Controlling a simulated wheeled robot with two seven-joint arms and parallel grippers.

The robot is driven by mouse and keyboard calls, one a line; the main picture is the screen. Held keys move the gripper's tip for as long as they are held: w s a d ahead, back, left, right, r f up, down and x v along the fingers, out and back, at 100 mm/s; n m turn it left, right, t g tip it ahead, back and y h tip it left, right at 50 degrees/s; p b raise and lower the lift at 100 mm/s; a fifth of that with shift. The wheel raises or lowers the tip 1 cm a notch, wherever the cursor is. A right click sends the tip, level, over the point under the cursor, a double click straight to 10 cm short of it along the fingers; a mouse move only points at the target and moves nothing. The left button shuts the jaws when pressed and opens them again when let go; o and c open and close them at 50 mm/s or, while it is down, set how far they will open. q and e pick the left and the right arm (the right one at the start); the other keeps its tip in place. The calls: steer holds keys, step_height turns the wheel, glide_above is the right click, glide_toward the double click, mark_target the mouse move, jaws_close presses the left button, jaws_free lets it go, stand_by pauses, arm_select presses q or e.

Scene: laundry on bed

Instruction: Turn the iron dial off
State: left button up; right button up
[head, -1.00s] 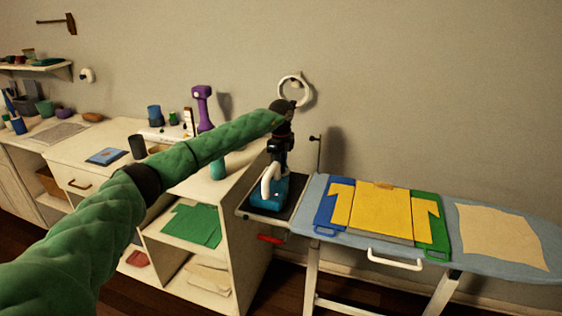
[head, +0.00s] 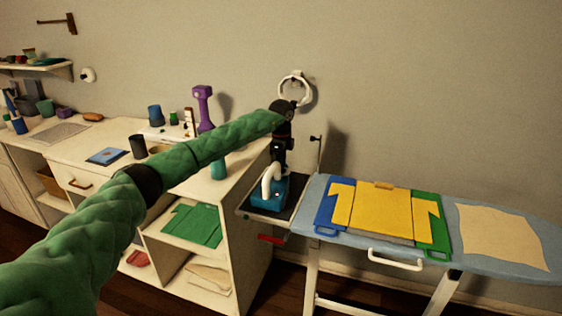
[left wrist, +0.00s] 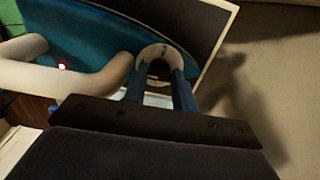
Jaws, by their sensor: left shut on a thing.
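The iron (head: 270,191) is teal with a white handle (head: 268,180) and sits on a dark rest plate at the left end of the ironing board. In the left wrist view its teal body (left wrist: 95,42) and white handle (left wrist: 75,77) show, with a small red light (left wrist: 61,67) lit. The round pale dial (left wrist: 152,54) is on the iron, between my left fingers. My left gripper (head: 280,166) points down at the iron beside the handle; in the left wrist view its blue fingers (left wrist: 163,90) are shut on the dial. The dial's marks are unreadable. My right gripper is out of view.
The blue ironing board (head: 495,202) carries a folding board with a yellow shirt (head: 382,211) and a beige cloth (head: 502,237). A white cabinet (head: 240,215) stands left of the iron, with a purple dumbbell-like object (head: 204,106) on top.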

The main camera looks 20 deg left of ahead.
arm_select(q)
steer(key=o, duration=0.7)
steer(key=shift+d, duration=0.1)
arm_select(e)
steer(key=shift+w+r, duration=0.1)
